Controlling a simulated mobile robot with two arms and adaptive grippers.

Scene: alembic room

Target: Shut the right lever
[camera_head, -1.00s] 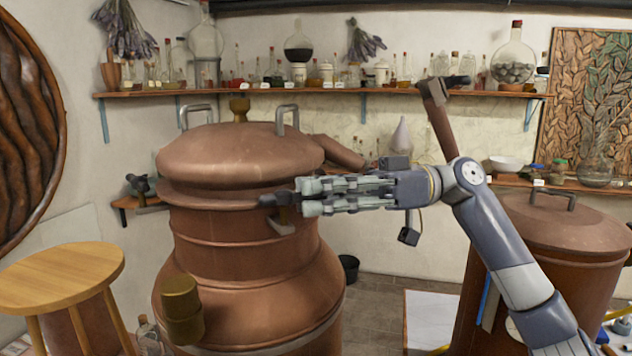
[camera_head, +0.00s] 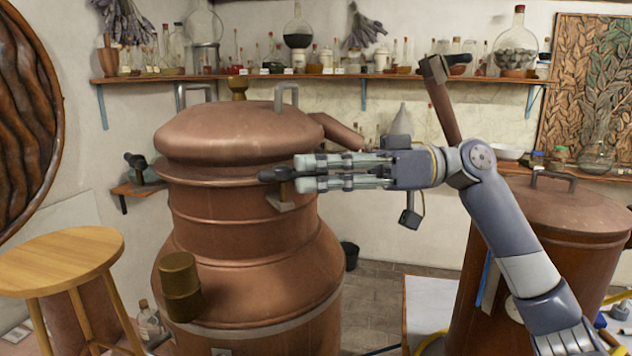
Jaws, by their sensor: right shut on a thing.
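A large copper still (camera_head: 245,230) with a domed lid stands left of centre. The right lever (camera_head: 272,175), with a dark handle, sits on a small bracket below the lid rim at the still's right front. My right gripper (camera_head: 300,173) reaches in from the right, its fingers horizontal and pointing left, shut on this lever. The fingers partly hide the lever, so its exact angle is hard to tell. Another dark-handled lever (camera_head: 137,161) shows at the still's left side. My left gripper is not in view.
A round wooden stool (camera_head: 60,262) stands at front left. A brass knob (camera_head: 180,287) juts from the still's front. A second copper vessel (camera_head: 560,225) stands right, behind my right arm. Shelves of glassware (camera_head: 250,75) line the wall. Open floor (camera_head: 375,300) shows between the vessels.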

